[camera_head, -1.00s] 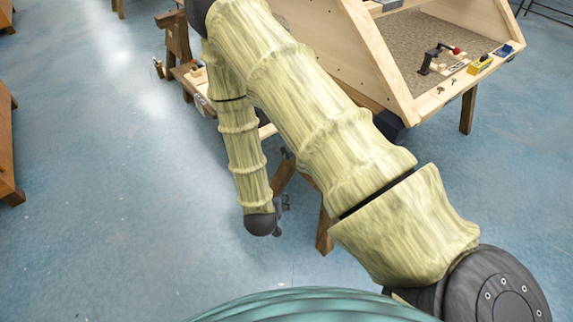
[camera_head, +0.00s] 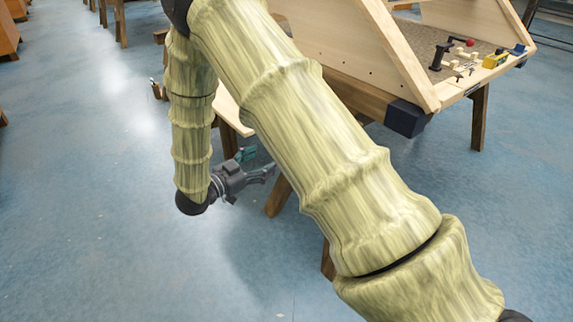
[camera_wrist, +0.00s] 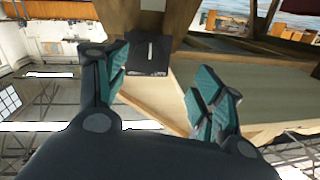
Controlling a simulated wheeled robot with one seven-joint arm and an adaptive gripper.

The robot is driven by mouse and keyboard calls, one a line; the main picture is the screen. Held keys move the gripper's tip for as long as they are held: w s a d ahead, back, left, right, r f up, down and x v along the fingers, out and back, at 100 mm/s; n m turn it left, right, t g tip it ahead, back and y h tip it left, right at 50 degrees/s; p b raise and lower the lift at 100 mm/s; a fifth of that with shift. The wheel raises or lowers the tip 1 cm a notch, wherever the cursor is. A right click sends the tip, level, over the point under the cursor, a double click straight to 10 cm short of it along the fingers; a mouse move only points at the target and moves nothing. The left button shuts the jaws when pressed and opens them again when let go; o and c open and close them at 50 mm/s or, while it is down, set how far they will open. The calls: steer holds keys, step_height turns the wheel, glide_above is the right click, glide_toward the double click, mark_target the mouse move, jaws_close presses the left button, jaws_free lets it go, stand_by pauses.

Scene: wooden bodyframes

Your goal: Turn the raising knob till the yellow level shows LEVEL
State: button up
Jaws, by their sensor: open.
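A yellow level (camera_head: 495,60) lies on the front ledge of the wooden frame at the upper right in the head view; its reading is too small to tell. My gripper (camera_head: 258,163) is open and empty, left of the frame and below its panel, with its fingers pointing right. In the wrist view, its teal-padded fingers (camera_wrist: 163,88) are spread apart. Beyond them is a dark square part with a white stripe (camera_wrist: 147,57); I cannot tell whether it is the raising knob. A dark block (camera_head: 405,118) sits under the frame's front corner. No knob is clearly recognisable in the head view.
The wooden frame (camera_head: 330,50) stands on brown legs (camera_head: 479,118). A black-handled tool with a red end (camera_head: 440,55), small wooden pieces and a blue item (camera_head: 517,50) lie near the level. My arm hides part of the frame. The blue floor (camera_head: 90,220) at left is clear.

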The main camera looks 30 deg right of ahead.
steer(key=shift+w+d+r+m+g+h+b, duration=0.15)
steer(key=shift+d+m+g+b, duration=0.25)
steer(key=shift+d+b, duration=0.95)
steer(key=shift+s+d+m+g+h+b, duration=0.1)
steer(key=shift+d+m+g+b, duration=0.5)
steer(key=shift+d, duration=1.35)
steer(key=shift+w+d+r+m+g+h+b, duration=0.1)
steer(key=shift+d+m+g+h+b, duration=0.1)
steer(key=shift+d+b, duration=1.25)
steer(key=shift+d, duration=0.2)
steer(key=shift+c, duration=0.4)
steer(key=c, duration=0.9)
